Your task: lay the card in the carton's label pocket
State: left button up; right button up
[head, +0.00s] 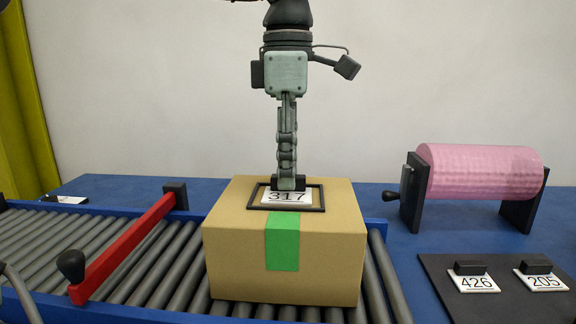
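The brown carton (285,258) stands on the roller conveyor with a green strip (282,242) down its front and top edge. On its top is a black rectangular frame, the label pocket (322,196). The white card (287,198) marked 317 shows inside the frame's outline; whether it rests flat or is slightly above is unclear. My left gripper (287,180) points straight down, with its tips at the card's black grip block. The fingers are seen edge-on, one behind the other, so their gap is hidden. My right gripper is not in view.
A red gate bar (125,248) with a black knob crosses the rollers (40,245) left of the carton. At right, a pink roll (482,172) sits on black stands. A dark mat (445,298) holds cards 426 (474,283) and 205 (541,280).

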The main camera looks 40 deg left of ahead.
pick_arm(q)
notch_tip(320, 180, up, 12)
jog(key=shift+f, duration=0.2)
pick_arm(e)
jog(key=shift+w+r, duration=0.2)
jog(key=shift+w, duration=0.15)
